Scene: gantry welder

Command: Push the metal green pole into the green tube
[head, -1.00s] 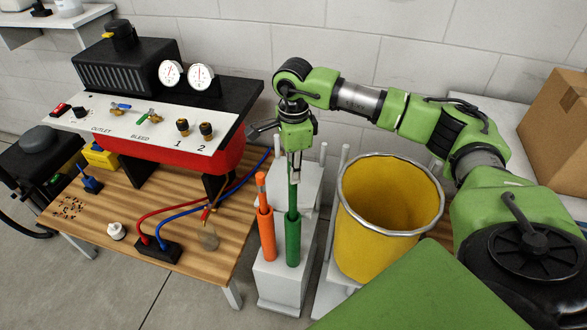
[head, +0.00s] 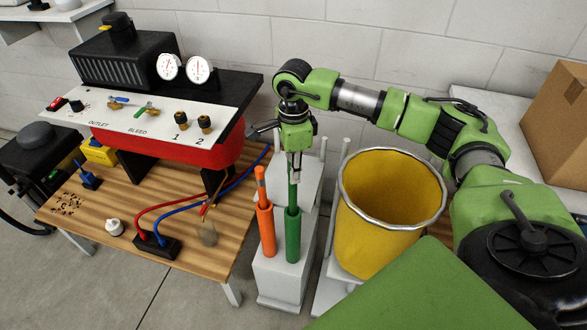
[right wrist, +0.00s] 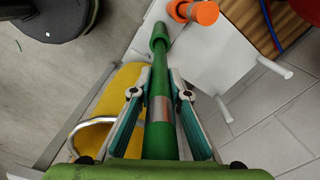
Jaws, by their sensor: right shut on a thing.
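The green metal pole (head: 293,196) stands upright in line with the green tube (head: 293,236), its lower end at or inside the tube's mouth. My right gripper (head: 295,176) is above the tube, pointing down, shut on the pole. In the right wrist view the pole (right wrist: 160,140) runs between the two fingers towards the tube (right wrist: 159,34); a bare metal band shows on it. The exact depth of the pole in the tube cannot be told. My left gripper is not in view.
An orange tube (head: 266,231) with an orange pole (head: 260,181) stands close left of the green tube. A yellow bin (head: 358,238) stands close right. A wooden table (head: 187,262) with a red-and-black gauge machine (head: 168,146) is further left.

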